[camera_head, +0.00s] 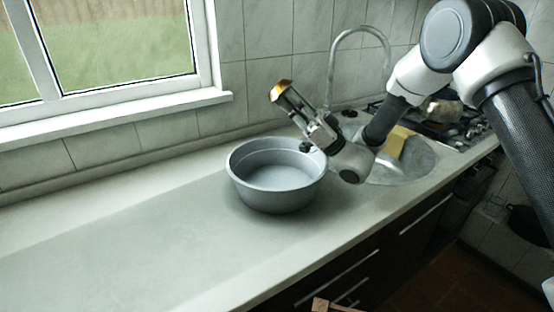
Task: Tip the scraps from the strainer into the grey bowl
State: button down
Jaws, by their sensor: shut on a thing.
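The grey bowl (245,178) stands upright on the counter left of the sink. Its inside looks smooth and grey, and I make out no scraps in it. My gripper (298,112) is above the bowl's back right rim, pointing up and to the left. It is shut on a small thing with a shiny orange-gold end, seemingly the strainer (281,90). This is held in the air above and behind the bowl, apart from it. Its mesh and any scraps in it are too small to tell.
The sink (418,165) with a curved tap (332,62) lies right of the bowl, a yellow block (397,140) at it. A metal pot (445,108) stands on the stove (468,125) beyond. The counter (120,240) left of the bowl is clear; a window (110,50) is behind.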

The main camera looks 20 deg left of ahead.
jog(key=shift+f+p, duration=0.4)
jog(key=shift+f, duration=0.1)
jog(key=shift+p, duration=1.15)
